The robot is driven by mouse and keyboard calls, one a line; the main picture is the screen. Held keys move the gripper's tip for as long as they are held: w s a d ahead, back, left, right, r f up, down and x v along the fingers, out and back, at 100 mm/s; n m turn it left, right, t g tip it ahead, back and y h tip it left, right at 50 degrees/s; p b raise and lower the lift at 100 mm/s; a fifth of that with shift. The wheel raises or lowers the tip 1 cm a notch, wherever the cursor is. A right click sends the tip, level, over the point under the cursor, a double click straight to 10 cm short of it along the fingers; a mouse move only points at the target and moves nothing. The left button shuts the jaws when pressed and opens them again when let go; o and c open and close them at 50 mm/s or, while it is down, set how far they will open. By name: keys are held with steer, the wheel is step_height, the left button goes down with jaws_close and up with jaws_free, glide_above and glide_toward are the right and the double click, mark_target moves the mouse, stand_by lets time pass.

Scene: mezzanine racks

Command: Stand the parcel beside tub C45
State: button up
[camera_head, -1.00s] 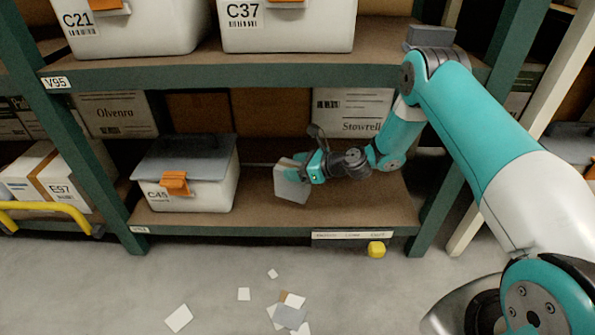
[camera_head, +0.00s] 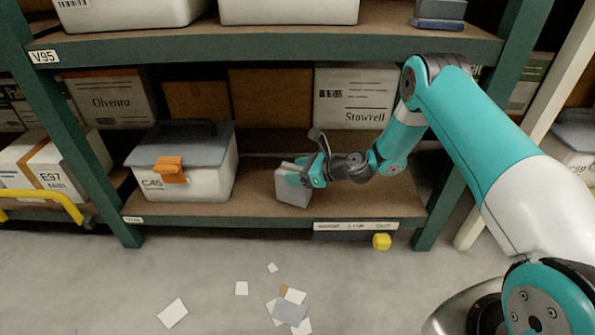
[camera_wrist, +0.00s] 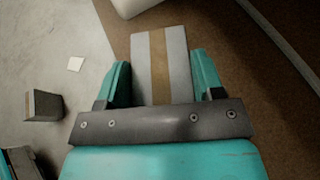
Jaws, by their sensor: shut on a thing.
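Tub C45 (camera_head: 205,183) is a white tub with a grey lid and an orange latch, on the lower shelf (camera_head: 255,207) at the left. The parcel (camera_head: 293,190) is a small grey-white box, to the right of the tub with a gap between them. The wrist view shows the parcel (camera_wrist: 160,50) with a tan tape strip down its middle. My gripper (camera_head: 303,172) is shut on the parcel, one finger on each side. The parcel looks nearly upright, low over the shelf; I cannot tell whether it touches the board.
Cartons (camera_head: 355,100) stand behind on the shelf. The upper shelf (camera_head: 250,48) runs above my arm, and a green post (camera_head: 455,190) stands to the right. Bare shelf lies around the parcel.

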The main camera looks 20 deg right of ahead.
steer(key=shift+f+b, duration=0.3)
steer(key=shift+f, duration=0.2)
steer(key=o, duration=1.6)
steer(key=shift+o, duration=0.2)
steer(key=shift+f, duration=0.1)
steer(key=shift+d, duration=0.1)
